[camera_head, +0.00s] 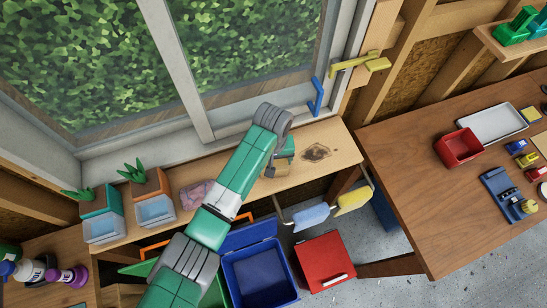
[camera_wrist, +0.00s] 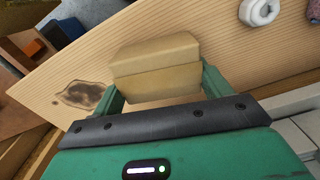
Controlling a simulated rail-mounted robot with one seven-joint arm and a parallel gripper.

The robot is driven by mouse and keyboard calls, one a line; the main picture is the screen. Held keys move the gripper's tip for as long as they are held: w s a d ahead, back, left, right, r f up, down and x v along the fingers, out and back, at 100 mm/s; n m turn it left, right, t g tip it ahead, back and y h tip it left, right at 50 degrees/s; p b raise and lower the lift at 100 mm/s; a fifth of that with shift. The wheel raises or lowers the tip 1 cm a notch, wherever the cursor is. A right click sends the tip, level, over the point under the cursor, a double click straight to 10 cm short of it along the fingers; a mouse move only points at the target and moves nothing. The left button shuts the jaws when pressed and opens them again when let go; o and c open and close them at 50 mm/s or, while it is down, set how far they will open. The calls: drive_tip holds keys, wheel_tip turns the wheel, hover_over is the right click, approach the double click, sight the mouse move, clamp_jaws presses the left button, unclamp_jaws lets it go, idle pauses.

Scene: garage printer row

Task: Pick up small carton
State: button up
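The small carton is a tan block. In the wrist view the carton (camera_wrist: 156,62) lies between the two fingers of my gripper (camera_wrist: 160,88), its sides close to both. In the head view my gripper (camera_head: 283,158) is low over the wooden bench under the window, with a bit of the carton (camera_head: 281,170) showing below it. The fingers are apart. I cannot tell whether they press on the carton or only stand beside it, nor whether it touches the bench.
The narrow bench (camera_head: 336,152) has a dark stain (camera_head: 316,152) right of my gripper and a pinkish lump (camera_head: 196,194) to the left. Planters (camera_head: 151,184) stand farther left. Blue (camera_head: 258,271) and red (camera_head: 321,262) bins stand below. A white ring (camera_wrist: 259,11) lies near the carton.

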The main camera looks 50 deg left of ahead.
drive_tip(key=shift+r, duration=0.65)
wheel_tip(320, 180, up, 2)
drive_tip(key=shift+s+d+r, duration=0.1)
drive_tip(key=shift+r, duration=0.1)
drive_tip(key=s+d, duration=0.3)
drive_tip(key=s, duration=0.4)
drive_tip(key=s+d+r, duration=0.1)
drive_tip(key=s+d, duration=0.2)
drive_tip(key=s, duration=0.4)
drive_tip(key=shift+s+r, duration=0.2)
drive_tip(key=shift+s, duration=0.05)
